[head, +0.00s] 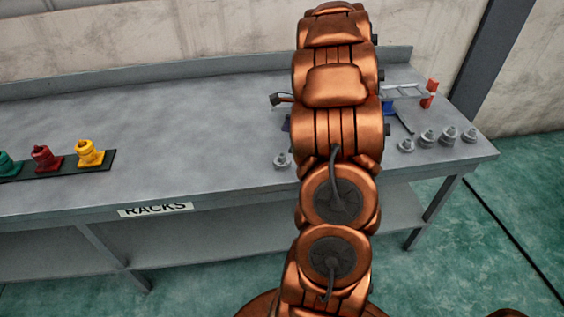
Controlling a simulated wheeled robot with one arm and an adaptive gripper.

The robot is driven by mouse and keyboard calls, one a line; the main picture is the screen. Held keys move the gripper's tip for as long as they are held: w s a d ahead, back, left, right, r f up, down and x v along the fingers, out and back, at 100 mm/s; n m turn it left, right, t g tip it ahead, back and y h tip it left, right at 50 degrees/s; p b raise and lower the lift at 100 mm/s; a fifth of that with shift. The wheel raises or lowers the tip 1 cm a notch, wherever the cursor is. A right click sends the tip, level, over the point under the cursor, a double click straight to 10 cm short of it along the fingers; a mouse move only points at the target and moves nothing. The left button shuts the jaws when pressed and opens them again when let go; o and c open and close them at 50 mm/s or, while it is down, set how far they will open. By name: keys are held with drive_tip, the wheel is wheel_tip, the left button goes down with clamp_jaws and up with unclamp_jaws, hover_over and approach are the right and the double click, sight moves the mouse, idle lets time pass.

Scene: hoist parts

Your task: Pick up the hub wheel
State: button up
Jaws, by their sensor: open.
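No part here can be told for certain as the hub wheel. A small grey round metal part (282,161) stands alone on the bench just left of my arm. Similar grey parts, one of them here (427,138), stand in a row near the bench's right end. My copper arm rises through the middle of the view and covers part of the bench. My gripper cannot be made out; the arm seems to hide it.
The grey bench (200,150) is bare across its middle left. A dark strip (108,160) holds green, red (45,158) and yellow (90,153) parts. A small dark object (281,99) shows left of my arm. A red piece (431,88) stands at the back right.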

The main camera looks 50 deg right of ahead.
sight(283, 155)
drive_tip(key=shift+s+p+x, duration=0.2)
drive_tip(key=shift+p+x, duration=0.95)
drive_tip(key=shift+x, duration=2.7)
drive_tip(key=shift+d+f, duration=0.1)
drive_tip(key=shift+d, duration=0.05)
drive_tip(key=c, duration=1.6)
